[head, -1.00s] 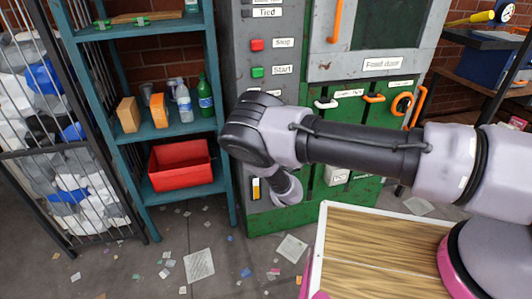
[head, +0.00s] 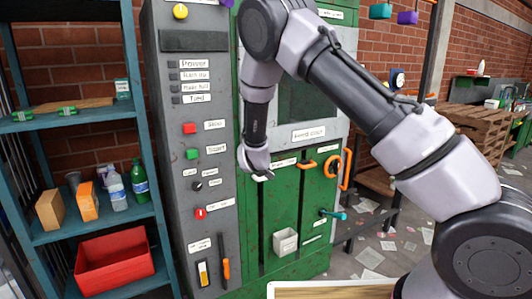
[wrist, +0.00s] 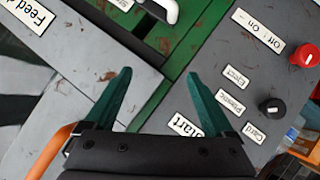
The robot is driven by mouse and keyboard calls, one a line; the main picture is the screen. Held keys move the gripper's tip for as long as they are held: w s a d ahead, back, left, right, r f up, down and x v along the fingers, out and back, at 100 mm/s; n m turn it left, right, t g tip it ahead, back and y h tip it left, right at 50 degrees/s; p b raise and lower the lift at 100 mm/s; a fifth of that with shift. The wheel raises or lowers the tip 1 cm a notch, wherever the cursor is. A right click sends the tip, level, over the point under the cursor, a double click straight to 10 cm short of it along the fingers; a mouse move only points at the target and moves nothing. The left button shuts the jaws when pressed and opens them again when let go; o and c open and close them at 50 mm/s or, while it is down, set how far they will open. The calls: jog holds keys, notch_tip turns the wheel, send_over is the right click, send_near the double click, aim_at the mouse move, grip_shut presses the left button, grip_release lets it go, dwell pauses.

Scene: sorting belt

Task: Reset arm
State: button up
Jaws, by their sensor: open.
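My gripper (wrist: 160,92) shows in the wrist view with two teal fingers spread apart and nothing between them. It is in front of the machine's grey and green panels. In the head view my grey and black arm rises from the lower right to a bend at the top, then comes down in front of the machine (head: 190,110). The fingers cannot be made out there, and the arm's lower end overlaps a white handle in the picture. I cannot tell whether it touches.
The grey panel carries a red button (head: 190,128), a green button (head: 192,154) and a black knob (head: 197,186). Orange handles (head: 331,166) and a teal handle (head: 333,214) are on the green front. A blue shelf (head: 70,122) with a red bin (head: 115,264) stands left. Scraps litter the floor.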

jog(key=s+d+r+m+g, duration=0.1)
jog(key=s+d+r+m, duration=0.2)
jog(key=d+r, duration=0.4)
jog(key=s+d+r+m+g+y, duration=0.1)
jog(key=s+d+r+m, duration=0.15)
jog(key=d+r, duration=0.4)
jog(key=s+d+r+m+g, duration=0.15)
jog(key=s+d+r, duration=0.3)
jog(key=r, duration=0.45)
jog(key=s+d+r+m, duration=0.2)
jog(key=s+d, duration=0.2)
jog(key=s, duration=0.5)
jog(key=s+d+r+m+g, duration=0.1)
jog(key=s+d+r+m, duration=0.1)
jog(key=s, duration=0.8)
jog(key=s+d+r+m, duration=0.2)
jog(key=s+d+r, duration=0.1)
jog(key=s+d, duration=0.4)
jog(key=shift+s+r+g+h, duration=0.25)
jog(key=shift+s+g+h, duration=0.15)
jog(key=shift+s, duration=0.75)
